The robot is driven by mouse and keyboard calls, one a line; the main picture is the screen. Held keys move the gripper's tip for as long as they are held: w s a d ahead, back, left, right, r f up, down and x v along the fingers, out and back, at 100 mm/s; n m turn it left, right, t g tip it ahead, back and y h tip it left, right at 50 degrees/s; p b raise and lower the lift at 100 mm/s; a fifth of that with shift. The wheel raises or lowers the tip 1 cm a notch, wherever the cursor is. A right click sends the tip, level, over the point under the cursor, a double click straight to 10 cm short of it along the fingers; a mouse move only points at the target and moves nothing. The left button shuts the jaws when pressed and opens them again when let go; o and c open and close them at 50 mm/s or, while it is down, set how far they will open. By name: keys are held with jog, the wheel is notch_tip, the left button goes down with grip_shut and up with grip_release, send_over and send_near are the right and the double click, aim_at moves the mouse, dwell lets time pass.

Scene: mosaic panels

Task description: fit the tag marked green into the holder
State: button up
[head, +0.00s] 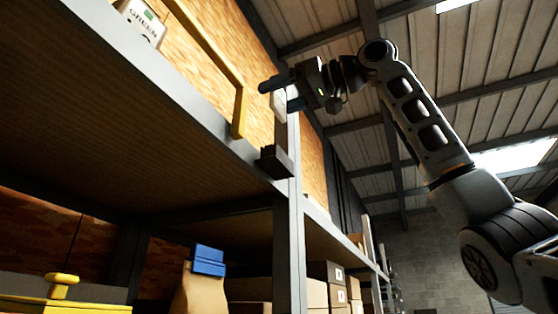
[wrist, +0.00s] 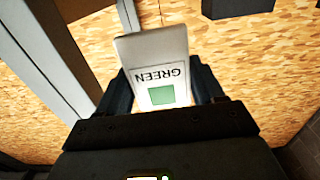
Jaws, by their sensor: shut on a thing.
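My gripper (head: 277,96) is shut on a white tag (head: 279,106), up in front of the grey rack post. In the wrist view the tag (wrist: 154,50) stands between the two fingers, with the word GREEN upside down and a green square on its face. Its far end is free. A small dark block (head: 272,162) sits at the shelf's front corner, below the gripper and apart from the tag; it may be the holder, but I cannot tell. A dark block (wrist: 238,8) also shows at the top of the wrist view.
A yellow bar (head: 239,112) stands at the shelf edge, left of my gripper. A white item labelled GREEN (head: 145,22) is at the upper left. A blue-clipped paper bag (head: 201,285) and cardboard boxes (head: 317,293) are below. Open air lies to the right of the rack post (head: 294,215).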

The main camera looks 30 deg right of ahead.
jog(key=shift+f+b, duration=0.6)
jog(key=shift+f, duration=0.55)
jog(key=shift+p, duration=0.6)
dwell(0.8)
jog(key=shift+f+b, duration=3.25)
jog(key=shift+f, duration=1.55)
jog(key=o, duration=1.2)
